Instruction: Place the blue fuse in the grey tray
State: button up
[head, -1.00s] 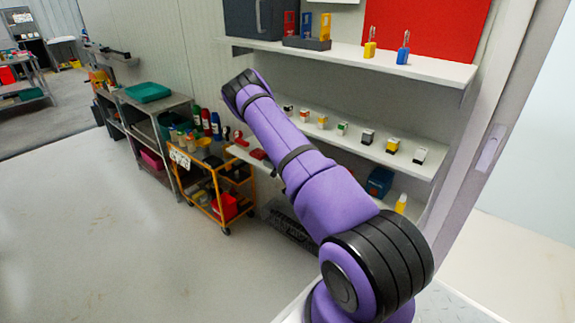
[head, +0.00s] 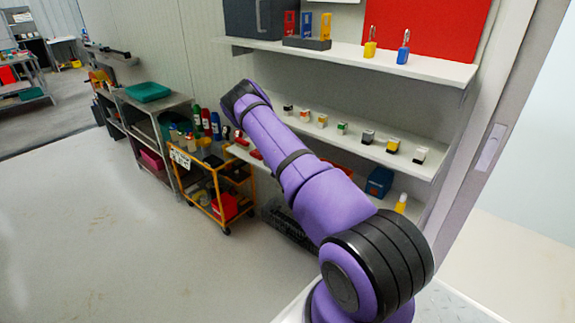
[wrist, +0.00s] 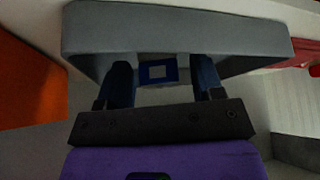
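In the wrist view my gripper (wrist: 164,82) has its two dark fingers apart, with a grey tray (wrist: 90,33) around and beyond the fingertips. A small blue square piece with a pale middle, which looks like the blue fuse (wrist: 157,66), sits between the fingers at the tray. A gap shows on each side of it, so the fingers do not appear to touch it. I cannot tell exactly how it rests in the tray. In the head view my arm hides the gripper, this tray and the fuse.
An upper shelf (head: 440,66) holds padlocks and a dark rack (head: 306,42). A lower shelf (head: 405,160) carries several small blocks. A yellow cart (head: 226,228) with bottles stands left of the shelves. An orange surface (wrist: 28,85) is left of my gripper in the wrist view. Open floor lies left.

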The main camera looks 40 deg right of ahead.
jog(key=v, duration=1.2)
jog(key=shift+r, duration=0.15)
